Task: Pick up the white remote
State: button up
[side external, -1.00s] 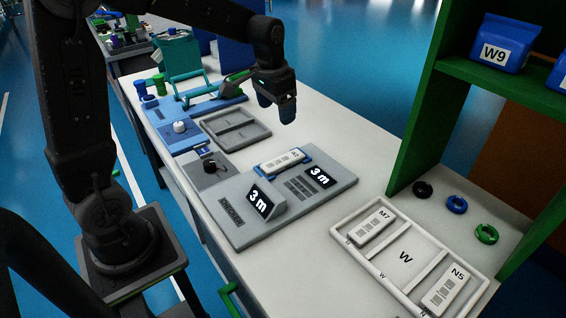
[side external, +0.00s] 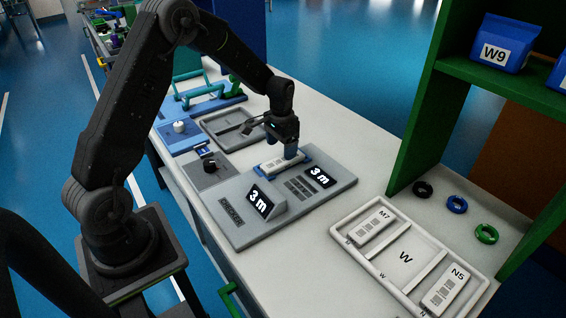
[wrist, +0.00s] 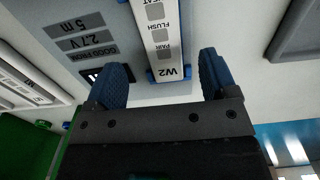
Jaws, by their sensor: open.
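A white remote (side external: 276,166) lies in a blue cradle (side external: 304,158) on the grey test panel. In the wrist view, the remote (wrist: 163,45) shows a W2 label and several grey buttons, and its far part runs out of the frame. My gripper (side external: 283,146) is over the cradle and hides part of the remote in the side view. In the wrist view, my gripper (wrist: 160,80) is open, with one blue finger on each side of the remote's labelled end. Gaps show between the fingers and the remote.
Displays reading 3 m (side external: 260,202) stand on the panel near the cradle. A white tray (side external: 405,257) to the right holds remotes marked M7 (side external: 370,226) and N5 (side external: 446,290). An empty grey tray (side external: 222,121) and blue fixtures lie behind. A green shelf stands at right.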

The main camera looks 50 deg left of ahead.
aim_at(283, 162)
jog(key=shift+w+a+f, duration=0.1)
jog(key=shift+w+f, duration=0.1)
jog(key=shift+f, duration=1.15)
jog(key=shift+w+f, duration=0.15)
jog(key=shift+f, duration=1.2)
jog(key=shift+c, duration=0.2)
jog(key=c, duration=1)
jog(key=shift+r, duration=0.1)
